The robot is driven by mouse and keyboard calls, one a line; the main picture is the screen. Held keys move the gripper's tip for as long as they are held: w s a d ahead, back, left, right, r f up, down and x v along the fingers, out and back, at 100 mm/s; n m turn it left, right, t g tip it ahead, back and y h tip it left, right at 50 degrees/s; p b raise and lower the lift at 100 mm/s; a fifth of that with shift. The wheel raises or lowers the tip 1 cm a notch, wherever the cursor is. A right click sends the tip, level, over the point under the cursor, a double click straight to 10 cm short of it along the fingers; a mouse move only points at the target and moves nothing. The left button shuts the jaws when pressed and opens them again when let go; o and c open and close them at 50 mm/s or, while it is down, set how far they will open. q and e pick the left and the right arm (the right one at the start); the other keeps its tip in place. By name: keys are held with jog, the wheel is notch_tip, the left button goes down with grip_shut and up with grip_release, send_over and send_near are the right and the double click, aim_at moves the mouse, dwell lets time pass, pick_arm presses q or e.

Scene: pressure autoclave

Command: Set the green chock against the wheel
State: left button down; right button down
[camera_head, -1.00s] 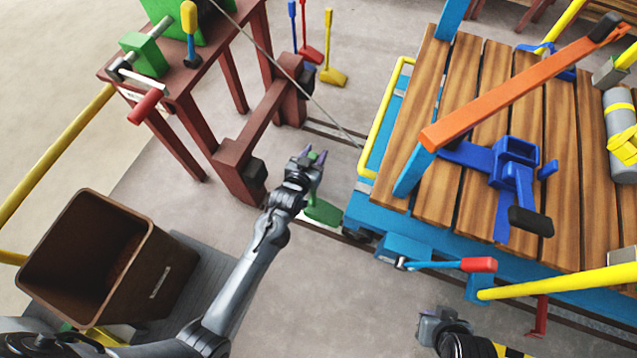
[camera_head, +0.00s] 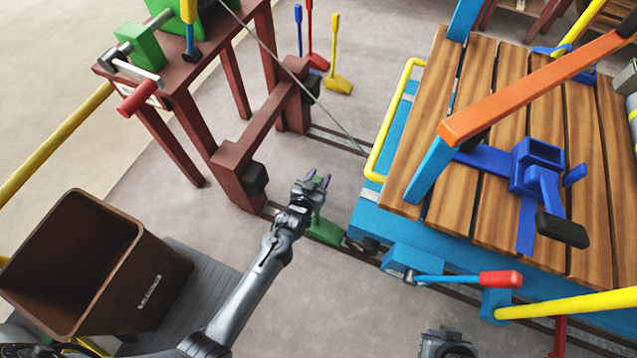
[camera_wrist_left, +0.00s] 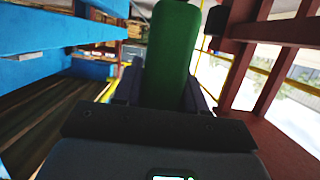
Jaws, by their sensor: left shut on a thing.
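The green chock (camera_head: 325,230) is low over the rail, just left of the blue cart's corner. My left gripper (camera_head: 318,182) is shut on the chock's green upright part, which fills the middle of the left wrist view (camera_wrist_left: 172,55). The wheel (camera_head: 368,244) is a dark shape, mostly hidden under the cart's corner. The chock's right tip is close to it; I cannot tell whether they touch or whether the chock rests on the rail. My right gripper (camera_head: 447,343) is partly visible at the bottom edge; its fingers are unclear.
The wood-decked blue cart (camera_head: 463,180) fills the right, with a yellow side rail (camera_head: 388,130) and a red-ended lever (camera_head: 497,279) low in front. A dark red frame (camera_head: 235,155) stands behind left. A brown bin (camera_head: 140,300) is at lower left. Floor between them is clear.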

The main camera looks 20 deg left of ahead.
pick_arm(q)
jog(key=shift+f, duration=0.65)
jog(key=shift+f+b, duration=0.2)
jog(key=shift+b, duration=0.1)
jog(key=shift+f, duration=0.1)
jog(key=c, duration=1)
grip_release()
jog(key=shift+f, duration=0.2)
jog(key=shift+c, duration=0.2)
jog(key=o, duration=0.4)
